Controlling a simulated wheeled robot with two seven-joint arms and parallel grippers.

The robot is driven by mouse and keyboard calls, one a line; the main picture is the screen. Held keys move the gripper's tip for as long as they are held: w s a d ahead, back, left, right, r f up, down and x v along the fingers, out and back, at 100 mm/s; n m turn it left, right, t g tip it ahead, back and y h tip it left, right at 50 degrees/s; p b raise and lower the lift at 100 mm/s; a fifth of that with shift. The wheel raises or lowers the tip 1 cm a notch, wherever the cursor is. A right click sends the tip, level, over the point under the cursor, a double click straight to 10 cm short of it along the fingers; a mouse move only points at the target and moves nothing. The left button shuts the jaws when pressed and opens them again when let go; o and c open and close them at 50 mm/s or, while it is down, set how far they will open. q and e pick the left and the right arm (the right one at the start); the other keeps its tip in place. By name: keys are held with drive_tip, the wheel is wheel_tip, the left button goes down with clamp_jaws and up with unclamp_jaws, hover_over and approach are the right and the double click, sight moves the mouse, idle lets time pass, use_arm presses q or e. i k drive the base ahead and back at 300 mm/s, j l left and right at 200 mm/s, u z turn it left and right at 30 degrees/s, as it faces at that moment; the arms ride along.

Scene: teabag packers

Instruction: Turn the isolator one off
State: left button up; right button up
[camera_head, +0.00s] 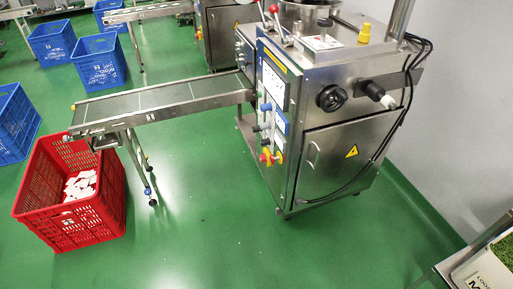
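A stainless steel packing machine (325,160) stands right of centre. Low on its left-facing side panel is a red and yellow rotary switch (268,157), which looks like an isolator. It is small, and I cannot tell its position or read any label. Another yellow and red part (278,157) sits right beside it. Above them the panel has a white-labelled control area (272,85) and several small knobs or buttons. Neither of my grippers shows in this view.
A conveyor (165,100) runs left from the machine over a red crate (75,195) holding white teabags. Several blue crates (97,62) stand at upper left. A table with a box (490,265) is at lower right. The green floor (200,240) in front is clear.

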sight(262, 157)
drive_tip(key=i+j+z, duration=0.1)
drive_tip(key=i+j, duration=0.2)
drive_tip(key=i+j+z, duration=0.1)
drive_tip(key=i+j, duration=0.15)
drive_tip(key=i+j+z, duration=0.1)
drive_tip(key=i+j, duration=0.15)
drive_tip(key=j, duration=0.25)
drive_tip(key=i+j+z, duration=0.1)
drive_tip(key=i+j, duration=0.4)
drive_tip(key=j, duration=0.25)
drive_tip(key=z, duration=0.05)
